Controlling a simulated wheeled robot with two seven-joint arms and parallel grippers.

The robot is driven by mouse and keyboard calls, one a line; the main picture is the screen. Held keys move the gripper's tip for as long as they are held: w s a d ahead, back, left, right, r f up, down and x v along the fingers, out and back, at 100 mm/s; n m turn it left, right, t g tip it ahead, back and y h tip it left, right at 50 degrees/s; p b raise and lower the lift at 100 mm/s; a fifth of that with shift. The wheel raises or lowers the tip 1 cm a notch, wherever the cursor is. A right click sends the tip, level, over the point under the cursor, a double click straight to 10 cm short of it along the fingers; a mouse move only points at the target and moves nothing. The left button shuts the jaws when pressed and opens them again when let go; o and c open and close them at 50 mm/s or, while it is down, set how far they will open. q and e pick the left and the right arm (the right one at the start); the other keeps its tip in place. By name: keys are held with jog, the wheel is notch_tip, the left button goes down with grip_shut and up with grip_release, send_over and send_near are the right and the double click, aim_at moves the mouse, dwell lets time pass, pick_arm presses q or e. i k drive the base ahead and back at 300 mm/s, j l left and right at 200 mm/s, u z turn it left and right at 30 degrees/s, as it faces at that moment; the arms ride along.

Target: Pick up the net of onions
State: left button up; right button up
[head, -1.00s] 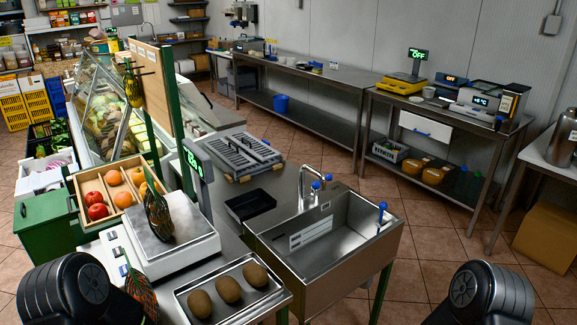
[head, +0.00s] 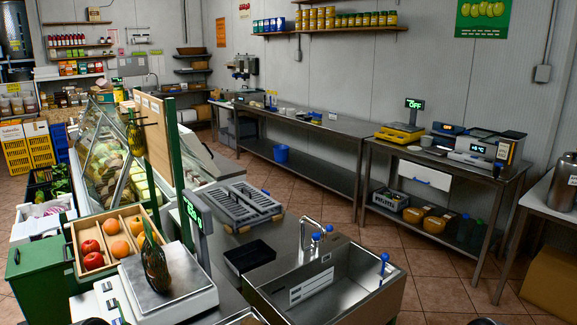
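A dark mesh net with orange-brown contents (head: 156,266) stands on the pan of the white counter scale (head: 195,296). Its contents look like onions, but are too small to be sure. A second net (head: 136,138) with yellowish contents hangs on the green post above the counter. Neither of my grippers is in view.
Left of the scale is a wooden crate (head: 76,252) of red and orange fruit. Right are a black tray (head: 248,256), a slotted grey rack (head: 232,208) and a steel sink (head: 335,285). The green post (head: 182,170) rises close behind the scale. Tiled floor (head: 345,215) lies open beyond.

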aim_at(156, 269)
jog(key=j, duration=0.5)
jog(key=k+j+z, duration=0.15)
jog(key=j, duration=0.4)
jog(key=k+j, duration=0.1)
jog(key=j, duration=0.4)
jog(key=j+z, duration=0.1)
jog(key=j, duration=0.45)
jog(key=k, duration=0.05)
